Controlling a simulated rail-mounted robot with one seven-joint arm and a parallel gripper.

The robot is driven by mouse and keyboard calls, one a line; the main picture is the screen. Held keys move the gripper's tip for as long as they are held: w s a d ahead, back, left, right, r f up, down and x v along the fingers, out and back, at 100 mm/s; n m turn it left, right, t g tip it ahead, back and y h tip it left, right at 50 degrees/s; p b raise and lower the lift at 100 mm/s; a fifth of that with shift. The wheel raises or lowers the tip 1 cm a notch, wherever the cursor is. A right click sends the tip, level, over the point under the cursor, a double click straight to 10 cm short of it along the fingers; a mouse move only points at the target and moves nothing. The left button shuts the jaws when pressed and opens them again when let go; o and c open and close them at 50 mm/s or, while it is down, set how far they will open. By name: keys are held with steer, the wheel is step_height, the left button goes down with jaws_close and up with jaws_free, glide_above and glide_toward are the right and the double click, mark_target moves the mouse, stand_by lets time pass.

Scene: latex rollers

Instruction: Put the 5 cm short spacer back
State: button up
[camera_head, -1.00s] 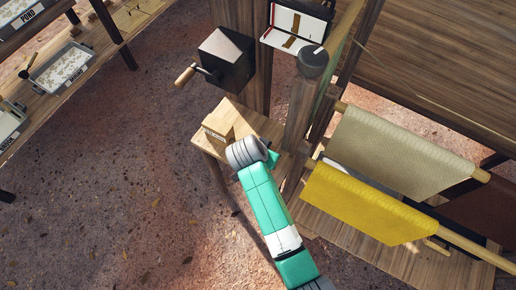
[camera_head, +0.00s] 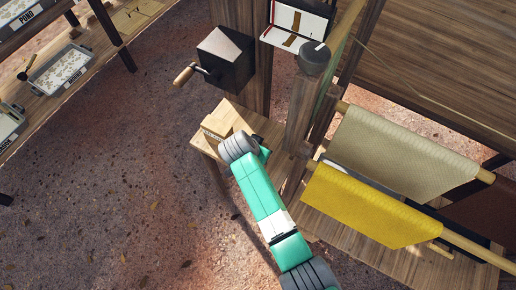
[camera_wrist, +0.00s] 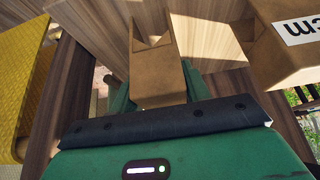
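My gripper (camera_wrist: 157,84) shows in the wrist view with its dark green fingers close against both sides of a tan, notched spacer block (camera_wrist: 158,72). No label shows on this block, so I cannot read its size. A second tan block (camera_wrist: 285,48) with a white label ending in "CM" is to its right, apart from it. In the head view the labelled block (camera_head: 212,136) sits on a small wooden stand (camera_head: 202,147). My wrist is over the stand's right side and hides most of the gripper and the held block.
A dark box with a crank handle (camera_head: 226,58) stands behind the stand. A wooden post (camera_head: 299,115) with a grey cap rises just right of my wrist. Yellow (camera_head: 365,205) and beige (camera_head: 400,150) sheets hang on rods at the right.

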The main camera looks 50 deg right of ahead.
steer(key=o, duration=0.4)
steer(key=shift+c, duration=0.2)
steer(key=shift+r, duration=0.3)
steer(key=p+v, duration=0.2)
steer(key=v, duration=0.9)
steer(key=shift+a+r+p, duration=0.2)
steer(key=shift+r+p, duration=0.15)
